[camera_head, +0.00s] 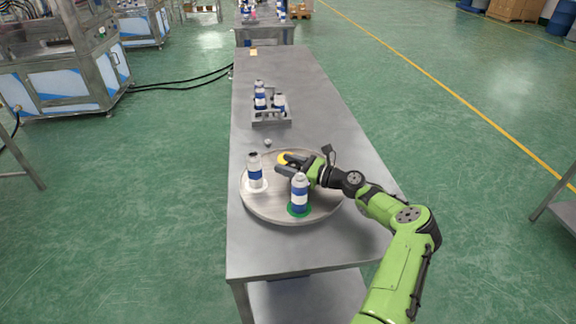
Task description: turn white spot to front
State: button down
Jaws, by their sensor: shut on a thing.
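A round grey turntable (272,211) lies on the metal table. A white spot (259,188) is at its left, under a blue-and-white can (254,171). A green spot (299,211) is at its near right side, under a second blue-and-white can (300,194). A yellow spot (284,158) shows at the far side, partly hidden by my gripper (284,166). My gripper reaches in low from the right, behind the green-spot can. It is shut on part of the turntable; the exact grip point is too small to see. Both cans stand upright.
A grey rack (271,121) with several cans stands farther back on the table (320,118). A small grey piece (268,142) lies just beyond the turntable.

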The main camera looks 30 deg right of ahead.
jog(key=shift+c, duration=2.4)
grip_release()
jog(key=p+v, duration=0.1)
jog(key=v, duration=1.4)
jog(key=shift+s+d, duration=0.25)
jog(key=shift+s, duration=0.05)
